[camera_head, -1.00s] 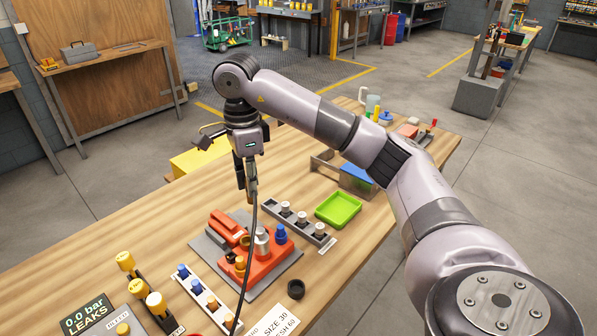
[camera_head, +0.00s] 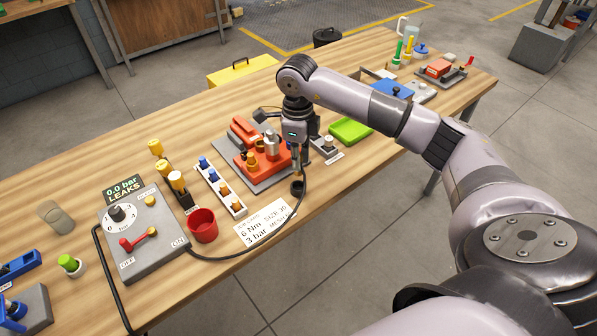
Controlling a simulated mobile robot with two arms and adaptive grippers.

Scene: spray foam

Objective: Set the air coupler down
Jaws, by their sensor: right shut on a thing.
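My right gripper (camera_head: 297,150) points down over the front edge of the wooden table, shut on the air coupler (camera_head: 296,169). The coupler is a small metal fitting on the end of a black hose (camera_head: 254,247). It hangs upright at a small black round holder (camera_head: 297,188) on the table. I cannot tell whether its lower end touches or enters the holder. The hose loops from the grey control box (camera_head: 147,238) along the table up to the gripper. My left gripper is not in view.
An orange fixture (camera_head: 264,166) on a grey plate stands just left of the gripper. A green tray (camera_head: 349,131) is behind to the right.

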